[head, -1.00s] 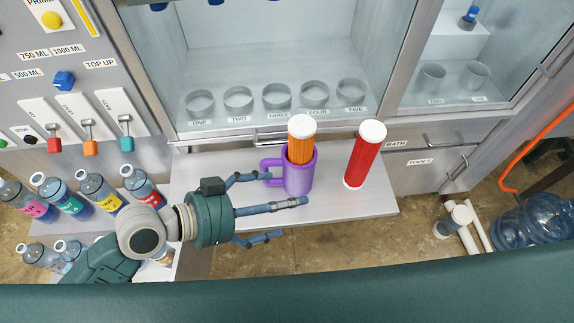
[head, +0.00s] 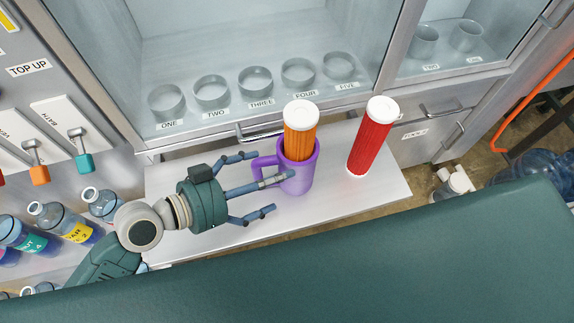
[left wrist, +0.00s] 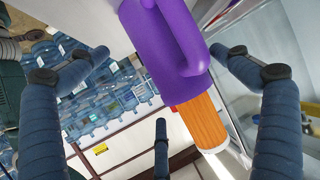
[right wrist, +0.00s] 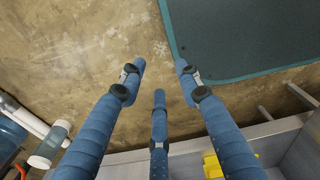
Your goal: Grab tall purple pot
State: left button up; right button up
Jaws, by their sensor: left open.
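The tall purple pot (head: 299,176) stands upright on the light shelf, with its handle (head: 262,166) on its left side. An orange ribbed canister with a white lid (head: 298,143) stands inside it. My left gripper (head: 264,186) is open with its fingers pointing at the pot from the left; one finger overlaps the pot and handle in the head view, and I cannot tell whether it touches. In the left wrist view the pot (left wrist: 165,50) appears between the spread fingers. My right gripper (right wrist: 158,75) shows only in the right wrist view, its fingers apart and empty, over the floor.
A red canister with a white lid (head: 371,137) stands on the shelf (head: 225,230) right of the pot. Behind is a glass-fronted cabinet with several numbered cups (head: 255,85). Several labelled bottles (head: 65,222) stand at the left. The shelf's front right is clear.

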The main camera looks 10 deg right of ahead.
aim_at(298, 185)
pick_arm(q)
jog(key=p+x, duration=0.1)
jog(key=x, duration=0.6)
jog(key=shift+r+p, duration=0.1)
jog(key=shift+p, duration=0.25)
jog(key=shift+d, duration=0.2)
jog(key=shift+a, duration=0.1)
pick_arm(e)
jog(key=shift+w+a+r, duration=0.15)
jog(key=shift+a+r, duration=0.1)
jog(key=shift+r, duration=0.25)
jog(key=shift+w+a+r, duration=0.15)
jog(key=shift+a+r, duration=0.1)
jog(key=shift+r, duration=0.25)
pick_arm(q)
jog(key=c, duration=1.4)
jog(key=shift+o, duration=0.2)
pick_arm(e)
jog(key=shift+d, duration=0.3)
